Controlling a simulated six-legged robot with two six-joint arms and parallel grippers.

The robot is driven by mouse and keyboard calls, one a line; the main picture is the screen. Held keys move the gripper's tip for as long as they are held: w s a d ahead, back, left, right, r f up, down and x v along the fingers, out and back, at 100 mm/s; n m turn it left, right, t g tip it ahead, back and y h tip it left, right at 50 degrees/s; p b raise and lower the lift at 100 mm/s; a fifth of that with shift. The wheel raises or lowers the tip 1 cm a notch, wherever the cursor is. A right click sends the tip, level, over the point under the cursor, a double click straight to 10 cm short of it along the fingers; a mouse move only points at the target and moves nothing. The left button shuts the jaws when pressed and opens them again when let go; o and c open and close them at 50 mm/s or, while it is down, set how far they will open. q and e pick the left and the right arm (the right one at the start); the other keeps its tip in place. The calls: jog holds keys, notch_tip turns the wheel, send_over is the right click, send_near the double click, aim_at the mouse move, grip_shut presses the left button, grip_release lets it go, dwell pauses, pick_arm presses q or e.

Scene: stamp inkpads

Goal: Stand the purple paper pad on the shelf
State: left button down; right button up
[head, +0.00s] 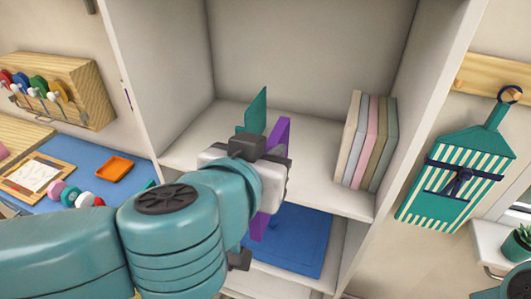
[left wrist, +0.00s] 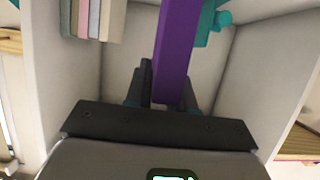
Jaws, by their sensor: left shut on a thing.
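My left gripper (head: 264,153) is shut on the purple paper pad (head: 280,134) at the shelf's front. The pad is upright, its top and bottom showing above and below the gripper; its middle is hidden. In the left wrist view the purple pad (left wrist: 177,45) rises between the dark fingers. The white shelf (head: 318,158) has a bare stretch right of the gripper. I cannot tell whether the pad touches the shelf board. My right gripper is not in view.
A teal upright piece (head: 257,108) stands behind my gripper. A blue mat (head: 295,240) lies in the lower compartment. A striped teal bag (head: 460,180) hangs right; an orange tray (head: 115,168) lies left.

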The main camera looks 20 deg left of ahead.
aim_at(285, 122)
pick_arm(q)
jog(key=w, duration=0.2)
jog(key=w+b, duration=0.1)
jog(key=shift+w+d+f, duration=0.25)
jog(key=shift+w+d, duration=0.05)
jog(key=shift+d, duration=0.05)
jog(key=shift+w+a+b, duration=0.15)
jog(key=shift+w+b, duration=0.15)
jog(key=shift+w, duration=0.25)
jog(key=w+b, duration=0.1)
jog(key=w, duration=0.4)
jog(key=shift+f, duration=0.15)
jog(key=shift+w+b, duration=0.35)
jog(key=r+p+x, duration=0.2)
jog(key=x, duration=0.8)
jog(key=shift+w, duration=0.45)
jog(key=shift+a, duration=0.1)
